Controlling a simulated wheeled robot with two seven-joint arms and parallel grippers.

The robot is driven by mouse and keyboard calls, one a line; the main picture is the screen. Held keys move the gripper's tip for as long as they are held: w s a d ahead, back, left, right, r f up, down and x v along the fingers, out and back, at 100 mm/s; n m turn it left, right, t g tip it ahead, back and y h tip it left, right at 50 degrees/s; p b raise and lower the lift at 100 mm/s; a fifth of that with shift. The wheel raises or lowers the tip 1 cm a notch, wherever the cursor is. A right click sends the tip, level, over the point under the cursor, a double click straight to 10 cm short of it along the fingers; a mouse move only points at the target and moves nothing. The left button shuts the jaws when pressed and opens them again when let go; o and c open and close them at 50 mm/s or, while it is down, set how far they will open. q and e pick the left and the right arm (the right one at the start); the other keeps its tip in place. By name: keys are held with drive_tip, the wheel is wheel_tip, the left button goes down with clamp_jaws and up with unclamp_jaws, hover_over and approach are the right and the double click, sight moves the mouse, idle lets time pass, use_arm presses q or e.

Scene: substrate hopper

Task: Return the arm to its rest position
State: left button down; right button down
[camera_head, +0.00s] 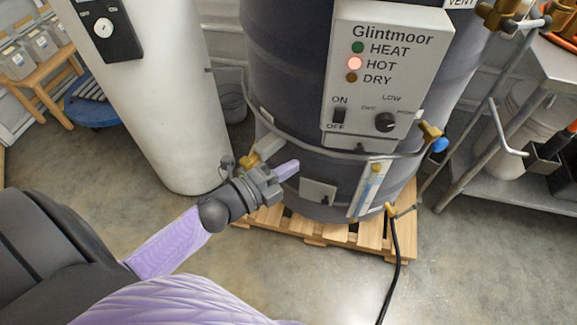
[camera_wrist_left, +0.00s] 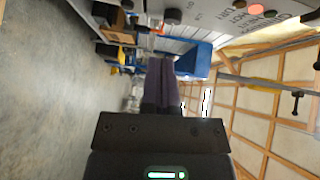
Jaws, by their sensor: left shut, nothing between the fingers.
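My left arm comes in from the lower left in the head view. Its gripper (camera_head: 287,170) is shut and empty, in front of the lower part of the dark hopper tank (camera_head: 285,75). I cannot tell whether the fingertips touch the tank. In the left wrist view the purple fingers (camera_wrist_left: 160,75) are pressed together with nothing between them. The control panel (camera_head: 385,75), marked Glintmoor, has its red HOT lamp (camera_head: 354,63) lit and the HEAT and DRY lamps dim. My right gripper is not in view.
The tank stands on a wooden pallet (camera_head: 310,232). A white cylinder (camera_head: 165,100) stands left of it. A black hose (camera_head: 393,265) runs down to the floor. A metal table (camera_head: 545,185) is at the right.

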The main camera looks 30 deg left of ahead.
use_arm(q)
drive_tip(key=s+a+f+n+g+y, duration=0.25)
drive_tip(key=s+f+n, duration=0.3)
drive_tip(key=f, duration=0.45)
drive_tip(key=s+a+f+n+g+y, duration=0.1)
drive_tip(key=s+f+n+g+y, duration=0.35)
drive_tip(key=f, duration=0.55)
drive_tip(key=s+d+f+n+g, duration=0.1)
drive_tip(key=s+f+n+g, duration=0.3)
drive_tip(key=s, duration=0.9)
drive_tip(key=s+d+f+n+g, duration=0.2)
drive_tip(key=s+f+n+g, duration=0.3)
drive_tip(key=s, duration=0.8)
wheel_tip(320, 180, down, 2)
drive_tip(key=shift+d+f, duration=0.15)
drive_tip(key=shift+f, duration=0.1)
drive_tip(key=shift+w, duration=0.1)
